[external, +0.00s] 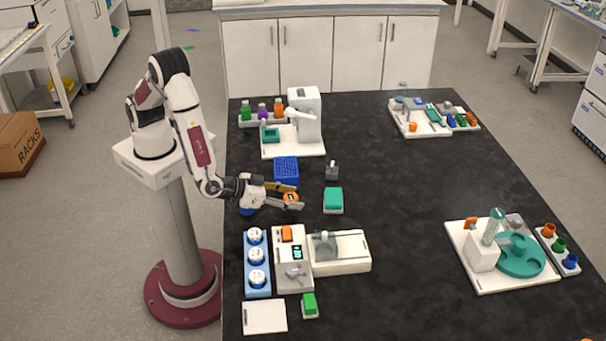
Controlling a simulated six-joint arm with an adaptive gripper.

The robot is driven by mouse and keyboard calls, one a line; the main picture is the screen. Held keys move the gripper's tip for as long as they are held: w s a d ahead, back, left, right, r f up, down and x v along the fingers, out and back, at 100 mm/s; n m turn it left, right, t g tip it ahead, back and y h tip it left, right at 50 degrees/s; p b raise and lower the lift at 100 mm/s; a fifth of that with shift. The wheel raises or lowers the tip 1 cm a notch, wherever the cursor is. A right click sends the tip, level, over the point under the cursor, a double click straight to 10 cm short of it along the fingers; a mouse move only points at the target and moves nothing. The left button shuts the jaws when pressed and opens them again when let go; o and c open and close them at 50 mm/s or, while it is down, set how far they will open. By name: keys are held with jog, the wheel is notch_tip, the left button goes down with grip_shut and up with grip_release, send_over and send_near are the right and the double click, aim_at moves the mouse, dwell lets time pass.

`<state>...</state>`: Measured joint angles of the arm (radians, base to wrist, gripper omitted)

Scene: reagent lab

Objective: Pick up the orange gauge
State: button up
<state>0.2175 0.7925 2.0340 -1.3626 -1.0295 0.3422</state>
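My gripper (299,198) is low over the dark bench, left of its middle, with its two fingers spread apart. A small round orange thing (291,197), which looks like the orange gauge, lies between the fingers. The fingers cover part of it. I cannot tell whether either finger touches it, or whether it rests on the bench.
A blue rack (286,170) is just behind my gripper, with a small grey item (332,170) to its right. A teal-topped block (333,200) is close on the right. A white device (292,261) stands in front. The bench's middle right is clear.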

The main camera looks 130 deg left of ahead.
aim_at(291, 196)
jog(key=c, duration=0.8)
jog(key=shift+r, duration=0.15)
jog(key=shift+c, duration=0.2)
jog(key=shift+r, duration=4.9)
